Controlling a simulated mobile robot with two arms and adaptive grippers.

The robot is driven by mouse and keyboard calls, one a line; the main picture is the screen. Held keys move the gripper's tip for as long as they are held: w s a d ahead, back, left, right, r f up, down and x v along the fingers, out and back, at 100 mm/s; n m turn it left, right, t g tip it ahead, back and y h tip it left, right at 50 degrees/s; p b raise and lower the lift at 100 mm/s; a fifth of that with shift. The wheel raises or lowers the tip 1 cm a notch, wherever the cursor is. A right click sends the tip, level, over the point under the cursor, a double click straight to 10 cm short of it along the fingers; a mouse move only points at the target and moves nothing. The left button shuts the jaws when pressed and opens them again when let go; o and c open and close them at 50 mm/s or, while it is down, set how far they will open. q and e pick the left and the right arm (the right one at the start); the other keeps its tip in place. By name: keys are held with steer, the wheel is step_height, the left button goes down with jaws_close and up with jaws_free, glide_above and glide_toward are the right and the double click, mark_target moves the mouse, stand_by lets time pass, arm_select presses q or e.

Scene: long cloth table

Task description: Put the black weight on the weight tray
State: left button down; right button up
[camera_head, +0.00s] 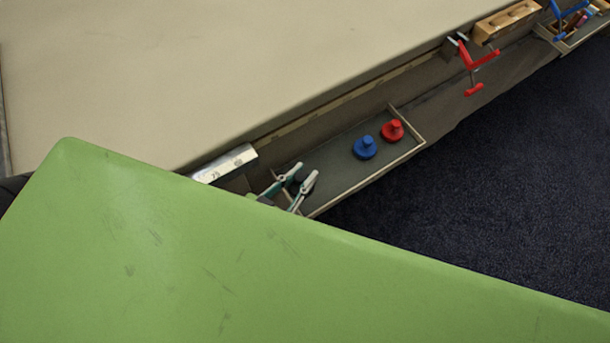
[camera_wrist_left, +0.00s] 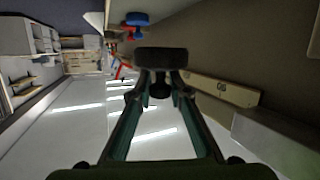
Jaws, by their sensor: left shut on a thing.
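The black weight (camera_wrist_left: 160,58) is a dark disc with a knob. In the left wrist view, my left gripper (camera_wrist_left: 160,88) is shut on the knob. In the head view, my left gripper (camera_head: 306,172) shows at the left end of the weight tray (camera_head: 372,187), with a dark patch between its fingers. The tray is long, with a grey floor and thin light rims. I cannot tell whether the black weight touches the tray floor. A blue weight (camera_head: 365,148) and a red weight (camera_head: 392,131) stand in the tray's right half. My right gripper is not in view.
A silver block (camera_head: 226,164) is left of the tray. Red clamps (camera_head: 474,66), a wooden block (camera_head: 507,20) and another tray (camera_head: 574,40) lie farther right. A green shape hides the near area. Tray floor between my gripper and the blue weight is clear.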

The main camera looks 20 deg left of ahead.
arm_select(q)
steer(key=w+f, duration=0.2)
steer(key=f, duration=0.1)
steer(key=w+f, duration=0.1)
steer(key=f, duration=0.1)
steer(key=shift+w+a, duration=0.25)
steer(key=shift+w, duration=0.15)
steer(key=f+b, duration=0.1)
steer(key=f, duration=0.2)
steer(key=shift+w+f, duration=0.15)
steer(key=shift+w, duration=0.05)
steer(key=c, duration=1.9)
jaws_free()
steer(key=shift+s+f, duration=0.1)
steer(key=v, duration=1.2)
